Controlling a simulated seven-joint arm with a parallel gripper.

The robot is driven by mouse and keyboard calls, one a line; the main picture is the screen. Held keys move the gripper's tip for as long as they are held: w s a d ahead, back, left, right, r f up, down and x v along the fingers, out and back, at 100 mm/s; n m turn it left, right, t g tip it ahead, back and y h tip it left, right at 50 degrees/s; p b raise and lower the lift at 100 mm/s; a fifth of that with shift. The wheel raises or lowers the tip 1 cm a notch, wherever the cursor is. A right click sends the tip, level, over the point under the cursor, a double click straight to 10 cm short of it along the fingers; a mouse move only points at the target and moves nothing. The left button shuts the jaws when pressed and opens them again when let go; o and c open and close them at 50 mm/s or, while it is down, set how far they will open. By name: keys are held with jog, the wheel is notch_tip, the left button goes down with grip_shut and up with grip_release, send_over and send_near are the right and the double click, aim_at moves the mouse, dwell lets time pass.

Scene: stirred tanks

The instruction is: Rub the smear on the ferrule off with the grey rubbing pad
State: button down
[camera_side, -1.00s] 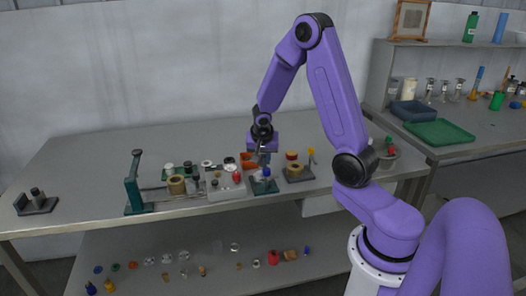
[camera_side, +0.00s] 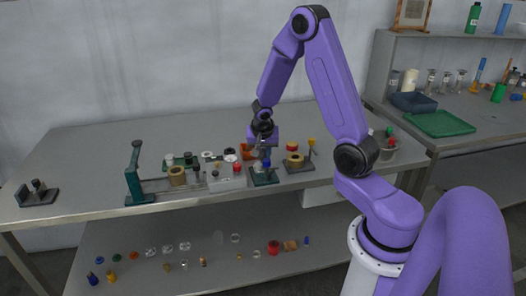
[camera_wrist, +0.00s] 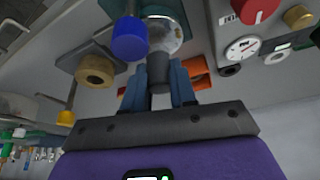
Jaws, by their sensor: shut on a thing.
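My gripper (camera_wrist: 158,92) is shut on a dark grey cylinder (camera_wrist: 158,72), which looks like the grey rubbing pad. Just beyond its end is a shiny silvery rounded piece (camera_wrist: 166,38), likely the ferrule, on a teal stand (camera_side: 264,178). The pad's end overlaps the ferrule in the wrist view; I cannot tell whether they touch. A smear cannot be made out. In the side view my gripper (camera_side: 263,152) is low over the teal stand, and the ferrule is mostly hidden there.
A blue-capped piece (camera_wrist: 129,40) stands close beside the ferrule. A tan ring (camera_wrist: 95,70) on a grey block and an orange tray (camera_wrist: 193,73) are near. A white box with a dial (camera_wrist: 242,48) and red knob sits right.

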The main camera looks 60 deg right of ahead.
jog(key=shift+f, duration=0.85)
jog(key=shift+s, duration=0.1)
